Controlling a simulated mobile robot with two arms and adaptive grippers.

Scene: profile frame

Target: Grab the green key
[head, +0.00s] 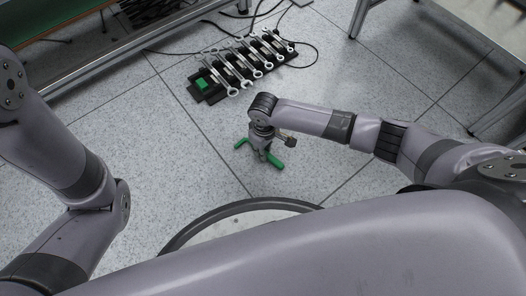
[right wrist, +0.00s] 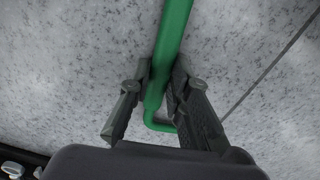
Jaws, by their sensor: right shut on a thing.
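The green key (head: 274,162) is a thin green bar with a bent end, seen partly behind my right gripper in the head view. In the right wrist view the green key (right wrist: 171,45) runs up from between the fingers, its short bent end showing near the palm. My right gripper (head: 262,150) points down, with its two fingers (right wrist: 160,82) shut on the bar from both sides. The wrist hides the middle of the key in the head view. I cannot tell whether the key touches the floor. My left arm is at the left edge; its gripper is out of view.
A black rack (head: 238,66) with several silver wrenches and a green block (head: 202,84) lies on the speckled tiled floor beyond the gripper. Black cables lie around it. Table frames stand at the upper left and upper right.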

